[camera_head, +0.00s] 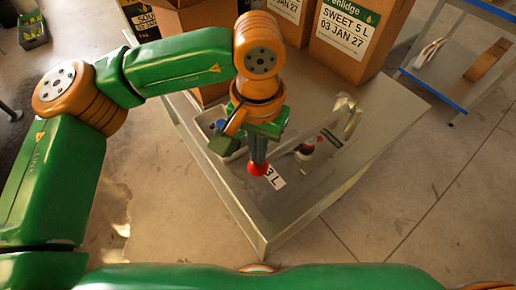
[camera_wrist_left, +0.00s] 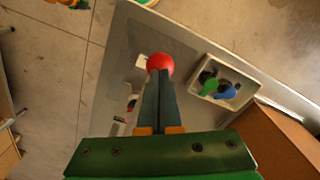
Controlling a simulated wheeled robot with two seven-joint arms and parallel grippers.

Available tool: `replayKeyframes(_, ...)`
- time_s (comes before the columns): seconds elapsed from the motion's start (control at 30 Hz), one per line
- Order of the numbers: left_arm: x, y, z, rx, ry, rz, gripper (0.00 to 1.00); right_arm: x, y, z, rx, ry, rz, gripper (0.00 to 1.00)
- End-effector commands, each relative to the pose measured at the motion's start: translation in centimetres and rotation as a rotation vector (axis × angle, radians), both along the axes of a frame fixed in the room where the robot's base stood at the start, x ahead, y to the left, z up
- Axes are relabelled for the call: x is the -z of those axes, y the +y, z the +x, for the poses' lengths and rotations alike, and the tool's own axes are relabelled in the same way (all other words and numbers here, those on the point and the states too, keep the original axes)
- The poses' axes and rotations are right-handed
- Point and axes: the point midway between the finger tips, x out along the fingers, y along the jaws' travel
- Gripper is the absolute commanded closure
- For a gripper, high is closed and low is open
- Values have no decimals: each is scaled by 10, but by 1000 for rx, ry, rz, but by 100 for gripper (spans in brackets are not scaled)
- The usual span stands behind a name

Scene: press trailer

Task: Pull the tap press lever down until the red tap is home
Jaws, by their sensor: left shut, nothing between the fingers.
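My left gripper (camera_head: 259,160) is shut and empty, pointing down at a red ball knob (camera_head: 261,169). In the left wrist view the knob (camera_wrist_left: 160,63) sits right at the tips of my closed fingers (camera_wrist_left: 159,73); I cannot tell whether they touch. The knob appears to be the end of the press lever, whose bar is mostly hidden by my gripper. The grey tap press (camera_head: 346,115) stands on the table behind. A small red and dark piece (camera_head: 307,148), perhaps the red tap, shows at the press; its seating cannot be made out. My right gripper is out of view.
The press stands on a grey table (camera_head: 262,228). A light tray (camera_wrist_left: 241,101) holds a blue piece (camera_wrist_left: 227,90) and dark and green pieces. Large cardboard boxes (camera_head: 347,35) stand at the table's back. A white label (camera_head: 274,179) lies near the knob. The table's front corner is clear.

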Motion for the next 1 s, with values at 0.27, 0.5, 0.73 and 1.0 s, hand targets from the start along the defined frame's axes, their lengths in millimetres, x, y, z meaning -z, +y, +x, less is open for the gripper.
replayKeyframes(0.27,-46,0,0,0,-1,0,100,-36,0,0,0,0,0,26)
replayKeyframes(0.5,-87,0,0,1,-1,0,100,-67,0,0,0,0,0,26)
replayKeyframes(0.73,-100,0,0,0,0,0,100,-75,0,0,0,0,-1,26)
replayKeyframes(1.0,-99,0,0,0,0,-1,100,-74,-1,0,0,0,-1,26)
